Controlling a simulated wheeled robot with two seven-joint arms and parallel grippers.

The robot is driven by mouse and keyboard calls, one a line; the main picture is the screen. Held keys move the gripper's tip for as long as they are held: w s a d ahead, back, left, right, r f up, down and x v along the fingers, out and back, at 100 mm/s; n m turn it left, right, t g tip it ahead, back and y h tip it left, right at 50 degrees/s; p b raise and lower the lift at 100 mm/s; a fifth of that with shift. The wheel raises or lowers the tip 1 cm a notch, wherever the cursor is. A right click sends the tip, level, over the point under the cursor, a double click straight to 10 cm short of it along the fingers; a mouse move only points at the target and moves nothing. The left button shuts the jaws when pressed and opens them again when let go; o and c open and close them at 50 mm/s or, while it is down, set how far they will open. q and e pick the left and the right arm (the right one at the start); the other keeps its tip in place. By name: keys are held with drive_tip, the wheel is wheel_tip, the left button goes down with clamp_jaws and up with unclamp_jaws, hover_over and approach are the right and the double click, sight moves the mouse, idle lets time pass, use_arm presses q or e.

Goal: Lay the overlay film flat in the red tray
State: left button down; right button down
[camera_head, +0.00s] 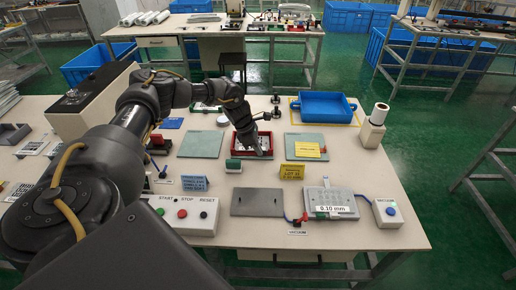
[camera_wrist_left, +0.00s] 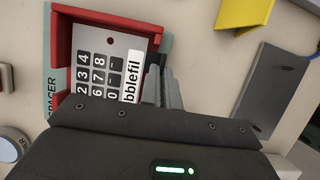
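The red tray (camera_head: 271,142) lies on the table in the middle of the head view; its red wall also shows in the left wrist view (camera_wrist_left: 61,55). A pale film with dark number keys (camera_wrist_left: 88,45) lies over the tray's inside. My left gripper (camera_head: 257,151) is low at the tray's front right part. In the wrist view its grey fingers (camera_wrist_left: 165,88) are close together beside the film's labelled edge. Whether they grip that edge is hidden. My right gripper is not in view.
A green block (camera_head: 233,165), blue sign (camera_head: 194,183) and yellow sign (camera_head: 292,172) stand in front of the tray. Further forward are a grey plate (camera_head: 257,202) and a keypad fixture marked 0.10 mm (camera_head: 331,202). A blue bin (camera_head: 322,105) stands behind right.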

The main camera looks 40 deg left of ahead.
use_arm(q)
drive_tip(key=shift+f, duration=0.4)
idle(0.5)
drive_tip(key=c, duration=2.1)
unclamp_jaws()
drive_tip(key=o, duration=0.5)
drive_tip(key=shift+o, duration=0.2)
drive_tip(key=shift+r, duration=0.15)
drive_tip(key=b+v, duration=0.2)
drive_tip(key=v, duration=0.8)
drive_tip(key=shift+s+r, duration=0.15)
drive_tip(key=shift+r, duration=0.1)
drive_tip(key=shift+a, duration=0.1)
